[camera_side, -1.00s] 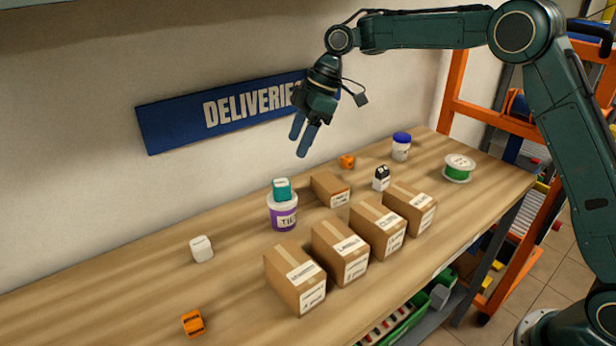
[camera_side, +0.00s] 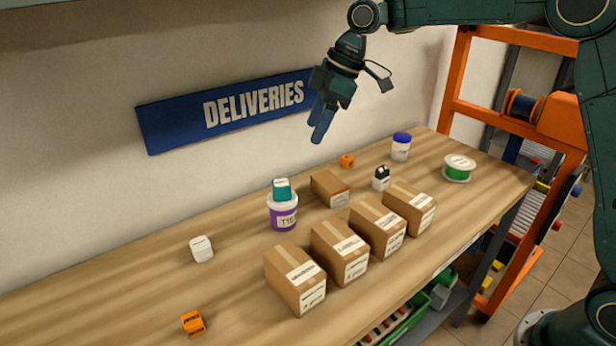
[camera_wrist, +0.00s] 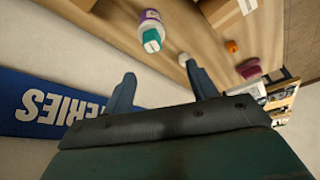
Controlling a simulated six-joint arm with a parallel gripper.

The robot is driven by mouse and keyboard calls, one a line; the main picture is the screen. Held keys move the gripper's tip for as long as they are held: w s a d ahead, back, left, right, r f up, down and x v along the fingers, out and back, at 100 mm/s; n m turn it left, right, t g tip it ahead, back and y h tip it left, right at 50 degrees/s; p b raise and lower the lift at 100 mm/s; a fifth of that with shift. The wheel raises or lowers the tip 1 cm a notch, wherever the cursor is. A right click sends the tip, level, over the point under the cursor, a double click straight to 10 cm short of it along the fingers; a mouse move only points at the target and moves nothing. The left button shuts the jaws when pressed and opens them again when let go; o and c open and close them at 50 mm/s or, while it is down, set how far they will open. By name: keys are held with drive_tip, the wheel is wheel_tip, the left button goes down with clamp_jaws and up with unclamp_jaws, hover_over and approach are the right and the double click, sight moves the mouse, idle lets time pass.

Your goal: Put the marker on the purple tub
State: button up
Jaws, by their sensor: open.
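The purple tub (camera_side: 283,217), white-rimmed with a white label, stands upright on the bench by the wall. It also shows at the top of the wrist view (camera_wrist: 150,16). A teal block with a pale top (camera_side: 281,189) rests on the tub and also shows in the wrist view (camera_wrist: 152,38). It may be the marker; I cannot tell for certain, and no pen-like marker shows. My gripper (camera_side: 319,130) is open and empty, with its blue fingers apart. It hangs above the bench, higher than the tub and to its right in the side view, touching nothing.
Several cardboard boxes (camera_side: 340,252) line the front; a smaller box (camera_side: 330,188) lies right of the tub. A white cube (camera_side: 201,249) and orange cube (camera_side: 193,323) are left. A blue-lidded jar (camera_side: 401,147) and green spool (camera_side: 458,168) are right. The left bench is mostly clear.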

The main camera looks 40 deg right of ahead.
drive_tip(key=s+d+r+m+t, duration=0.1)
drive_tip(key=s+d+r+m, duration=0.15)
drive_tip(key=s+r, duration=0.45)
drive_tip(key=s+d+f+m+h, duration=0.1)
drive_tip(key=s+d+f+m, duration=0.1)
drive_tip(key=s, duration=0.7)
drive_tip(key=s+d+f+m+t+h, duration=0.1)
drive_tip(key=s+m, duration=0.3)
drive_tip(key=s, duration=0.5)
drive_tip(key=s+d+f+m+t+h, duration=0.1)
drive_tip(key=s+d+f+m, duration=0.2)
drive_tip(key=s, duration=0.6)
drive_tip(key=shift+s+d+f+h, duration=0.2)
drive_tip(key=shift+s+d+h, duration=0.1)
drive_tip(key=shift+d, duration=0.3)
drive_tip(key=shift+o, duration=0.2)
drive_tip(key=shift+w, duration=0.1)
